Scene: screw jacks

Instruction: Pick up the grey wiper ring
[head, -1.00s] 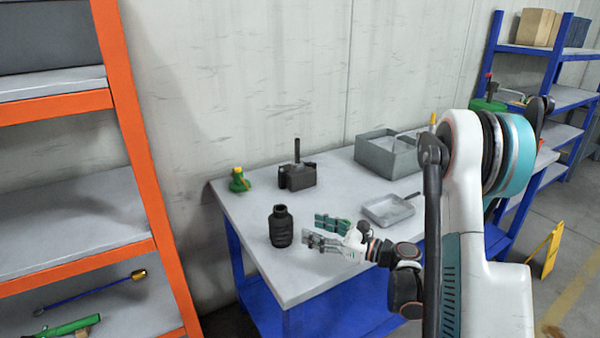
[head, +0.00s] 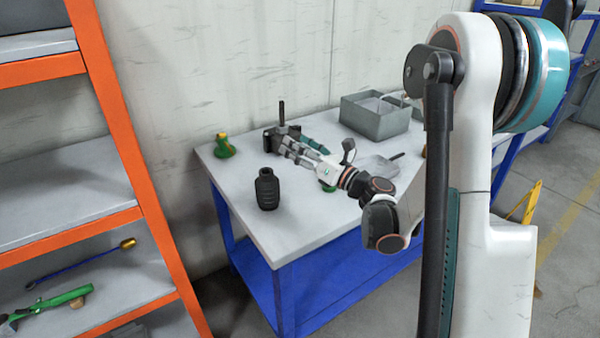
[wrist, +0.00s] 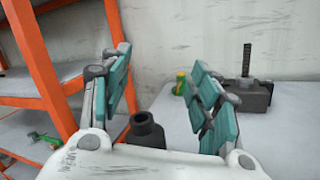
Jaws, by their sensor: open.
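I cannot make out a grey wiper ring in either view. My gripper (head: 292,143) is open over the table, in front of the black block with an upright screw (head: 282,135), and partly covers it in the head view. The black ribbed sleeve (head: 266,189) stands upright on the table, left of and nearer than my gripper. Its open top (wrist: 146,126) shows low between the fingers in the wrist view.
An orange-framed shelf (head: 125,130) stands left.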

